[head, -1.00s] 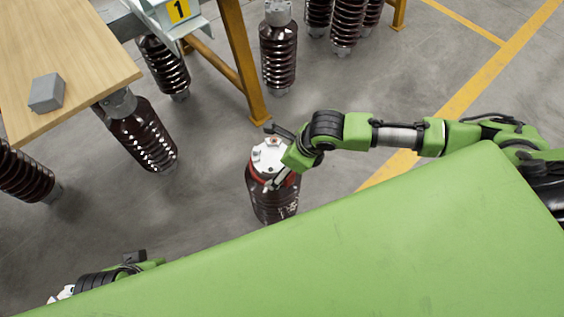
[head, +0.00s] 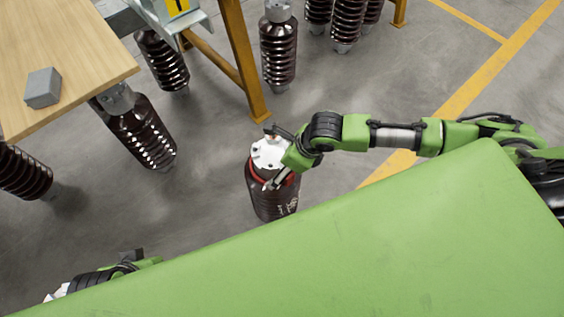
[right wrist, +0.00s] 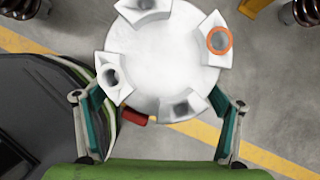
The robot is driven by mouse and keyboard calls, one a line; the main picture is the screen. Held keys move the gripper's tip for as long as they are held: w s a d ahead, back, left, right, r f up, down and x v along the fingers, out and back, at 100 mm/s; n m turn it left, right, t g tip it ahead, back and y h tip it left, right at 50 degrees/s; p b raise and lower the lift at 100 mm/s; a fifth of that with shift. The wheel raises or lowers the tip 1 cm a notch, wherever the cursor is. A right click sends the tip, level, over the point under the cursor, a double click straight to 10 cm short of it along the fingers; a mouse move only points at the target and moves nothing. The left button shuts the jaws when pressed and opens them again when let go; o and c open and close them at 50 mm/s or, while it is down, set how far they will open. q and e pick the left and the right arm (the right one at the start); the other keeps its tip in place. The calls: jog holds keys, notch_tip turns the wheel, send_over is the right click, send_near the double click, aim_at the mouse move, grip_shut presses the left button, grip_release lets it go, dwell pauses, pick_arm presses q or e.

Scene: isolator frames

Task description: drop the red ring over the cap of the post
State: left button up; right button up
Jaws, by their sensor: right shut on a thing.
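The post (head: 272,205) is a dark brown ribbed insulator upright on the floor, centre of the head view. Its white cap (head: 268,153) has several lugs and fills the upper middle of the right wrist view (right wrist: 160,55). The red ring (head: 256,176) shows as an arc at the post's top, around it just below the cap; its far side is hidden. The wrist view hides most of the ring. My left gripper (head: 60,293) barely shows at lower left; its jaws are unclear.
A wooden table (head: 75,50) with a grey block (head: 43,88) stands at upper left. Other brown insulators (head: 278,50) stand around it. A small orange ring (right wrist: 219,40) sits on one lug of the cap. Grey floor is free to the right of the post.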

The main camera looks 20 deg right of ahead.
jog(key=shift+f, duration=0.5)
jog(key=o, duration=1)
jog(key=shift+o, duration=0.2)
jog(key=shift+r, duration=0.15)
jog(key=v, duration=1.1)
jog(key=shift+s+d+r, duration=0.2)
jog(key=shift+r, duration=0.1)
